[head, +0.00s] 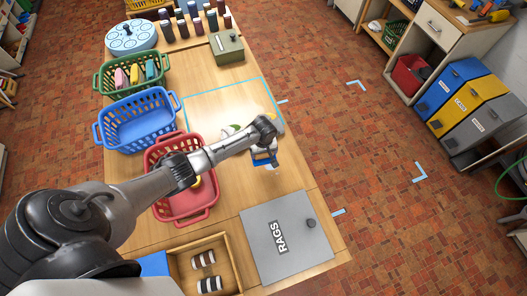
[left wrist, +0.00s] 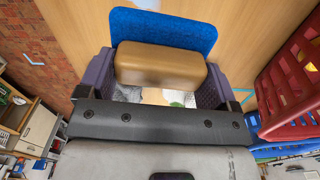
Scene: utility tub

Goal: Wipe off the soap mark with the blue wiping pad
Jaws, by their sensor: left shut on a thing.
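The blue wiping pad (head: 264,160) hangs from my left gripper (head: 265,150) above the wooden table, right of the red basket. In the left wrist view the pad's blue face (left wrist: 165,28) shows beyond its tan block handle (left wrist: 160,66). My left gripper (left wrist: 155,85) is shut on that handle, with a purple-grey finger at each side. I cannot make out the soap mark for certain; my arm and the pad hide part of the table. My right gripper is not in view.
A red basket (head: 158,211), blue basket (head: 128,134) and green basket (head: 105,87) line the table's left side. A grey RAGS lid (head: 300,252) and a wooden box (head: 222,243) lie at the front.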

